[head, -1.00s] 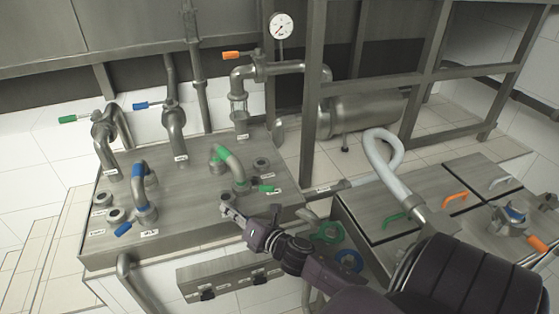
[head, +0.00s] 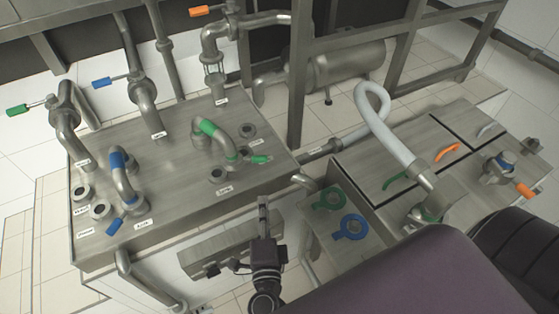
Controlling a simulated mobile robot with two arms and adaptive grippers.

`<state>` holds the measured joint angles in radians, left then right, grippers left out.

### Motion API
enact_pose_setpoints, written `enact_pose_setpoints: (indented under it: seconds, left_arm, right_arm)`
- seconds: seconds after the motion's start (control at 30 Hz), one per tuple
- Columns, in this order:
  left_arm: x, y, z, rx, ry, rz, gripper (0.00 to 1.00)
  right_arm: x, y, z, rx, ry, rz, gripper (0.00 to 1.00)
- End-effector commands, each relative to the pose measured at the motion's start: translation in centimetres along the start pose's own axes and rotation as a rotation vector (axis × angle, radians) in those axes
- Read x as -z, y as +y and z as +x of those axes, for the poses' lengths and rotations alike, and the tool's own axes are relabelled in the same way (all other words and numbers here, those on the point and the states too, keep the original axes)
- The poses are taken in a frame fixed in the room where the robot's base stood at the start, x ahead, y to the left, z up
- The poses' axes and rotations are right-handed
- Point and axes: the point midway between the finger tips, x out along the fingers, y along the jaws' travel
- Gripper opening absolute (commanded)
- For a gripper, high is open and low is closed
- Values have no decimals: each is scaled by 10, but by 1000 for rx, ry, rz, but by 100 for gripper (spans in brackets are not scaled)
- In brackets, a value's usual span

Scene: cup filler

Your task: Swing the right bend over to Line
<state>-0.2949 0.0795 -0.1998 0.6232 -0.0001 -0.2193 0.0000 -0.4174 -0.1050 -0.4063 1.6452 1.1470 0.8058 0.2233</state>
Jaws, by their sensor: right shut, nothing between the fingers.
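The right bend (head: 218,137) is a steel pipe with a green band on the panel (head: 175,205). Its right end carries a green handle (head: 260,159). One open port (head: 248,129) lies behind it and another (head: 217,174) in front. The small labels by the ports are too small to read surely. The left bend (head: 117,172) has a blue band and blue handle. My right gripper (head: 263,201) is shut and empty near the panel's front edge, in front of and apart from the green bend. My left gripper is not in view.
Standing pipes with green (head: 17,110), blue (head: 102,83) and orange (head: 199,11) handles rise behind the bends. A steel post (head: 299,75) stands behind right. A white hose (head: 388,130) loops over the cabinet (head: 360,165) at right. Green and blue rings (head: 330,199) lie beside the panel.

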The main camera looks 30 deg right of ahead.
Motion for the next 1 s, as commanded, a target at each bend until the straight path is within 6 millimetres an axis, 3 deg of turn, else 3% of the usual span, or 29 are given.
enact_pose_setpoints:
  seconds: [0.13,0.27,0.47,0.7,1.0]
  left_arm:
    - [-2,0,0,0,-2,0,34]
    - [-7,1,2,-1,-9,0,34]
    - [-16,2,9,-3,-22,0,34]
    - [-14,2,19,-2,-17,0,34]
    - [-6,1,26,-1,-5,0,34]
  right_arm:
    - [1,8,-2,-40,27,89,0]
    - [1,9,13,-38,26,91,0]
    - [2,11,54,-35,26,88,0]
    - [3,13,103,-36,25,86,0]
    - [4,14,133,-39,24,85,0]
